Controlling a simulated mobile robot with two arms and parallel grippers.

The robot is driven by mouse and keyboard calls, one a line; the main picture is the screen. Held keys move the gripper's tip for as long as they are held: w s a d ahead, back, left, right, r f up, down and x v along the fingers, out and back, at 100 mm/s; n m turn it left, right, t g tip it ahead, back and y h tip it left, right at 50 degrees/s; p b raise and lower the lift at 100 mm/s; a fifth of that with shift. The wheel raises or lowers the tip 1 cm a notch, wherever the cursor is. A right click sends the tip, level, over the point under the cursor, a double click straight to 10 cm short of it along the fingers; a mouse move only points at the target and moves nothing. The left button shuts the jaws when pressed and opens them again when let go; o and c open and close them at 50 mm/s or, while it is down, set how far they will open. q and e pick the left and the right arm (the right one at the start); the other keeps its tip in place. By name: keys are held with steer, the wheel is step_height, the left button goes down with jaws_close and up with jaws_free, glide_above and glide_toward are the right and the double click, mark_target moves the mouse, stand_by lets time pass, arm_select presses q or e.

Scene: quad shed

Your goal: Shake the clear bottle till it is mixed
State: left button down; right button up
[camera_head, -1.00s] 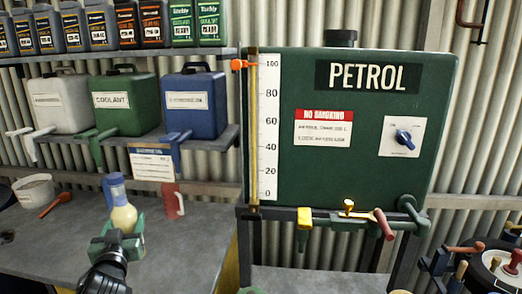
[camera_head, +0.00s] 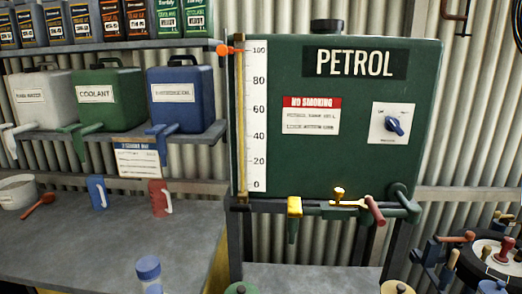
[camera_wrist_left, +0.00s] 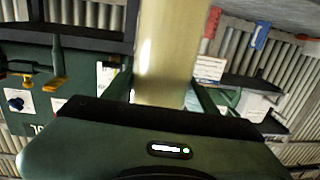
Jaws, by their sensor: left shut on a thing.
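The clear bottle (camera_wrist_left: 165,60) holds pale yellow liquid that looks even in colour in the part shown in the left wrist view. In the head view only its blue cap and neck (camera_head: 148,268) show at the bottom edge, cap up. My left gripper (camera_wrist_left: 163,90) has its green fingers on either side of the bottle and is shut on it. The gripper is below the picture in the head view. The bottle's lower part is hidden there. My right gripper is not in view.

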arm_select(q)
steer(key=shift+f, duration=0.45)
step_height(320, 180, up, 5)
steer(key=shift+f, duration=2.7)
steer(key=shift+r, duration=0.3)
steer(key=shift+w, duration=0.1)
